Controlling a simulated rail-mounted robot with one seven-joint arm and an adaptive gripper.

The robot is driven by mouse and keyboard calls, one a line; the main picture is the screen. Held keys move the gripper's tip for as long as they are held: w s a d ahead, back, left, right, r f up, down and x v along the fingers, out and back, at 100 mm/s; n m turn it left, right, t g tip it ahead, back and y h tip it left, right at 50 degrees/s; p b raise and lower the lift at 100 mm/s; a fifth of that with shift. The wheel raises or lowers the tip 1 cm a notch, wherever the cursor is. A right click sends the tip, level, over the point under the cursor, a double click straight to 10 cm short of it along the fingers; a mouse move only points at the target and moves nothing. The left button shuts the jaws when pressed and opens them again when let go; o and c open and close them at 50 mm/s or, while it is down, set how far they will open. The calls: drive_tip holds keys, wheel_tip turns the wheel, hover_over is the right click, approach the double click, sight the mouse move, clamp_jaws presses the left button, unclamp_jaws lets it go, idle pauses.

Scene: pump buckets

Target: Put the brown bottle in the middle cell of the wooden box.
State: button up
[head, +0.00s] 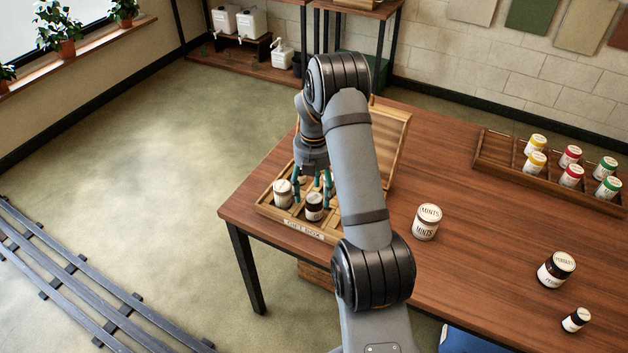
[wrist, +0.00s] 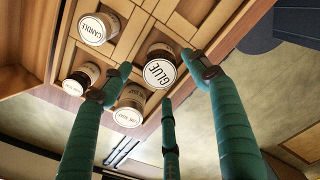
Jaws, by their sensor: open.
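The wooden box (head: 262,207), labelled GIFT BOX, sits open at the table's left corner. In the head view a dark brown bottle (head: 314,208) with a pale lid stands in it near the front, right of a cream jar (head: 283,194). My gripper (head: 312,188) is open, its green fingers pointing down over the box. In the wrist view the fingertips (wrist: 160,74) are spread around a brown-sided container marked GLUE (wrist: 160,66). I cannot tell which cell each occupies.
A MINTS jar (head: 427,222) stands right of my arm. A wooden tray (head: 492,156) with several coloured-lid jars lies at the back right. The box's raised lid (head: 391,135) is behind my arm.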

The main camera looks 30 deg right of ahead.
wheel_tip(320, 180, up, 6)
drive_tip(key=shift+f, duration=0.1)
idle(0.4)
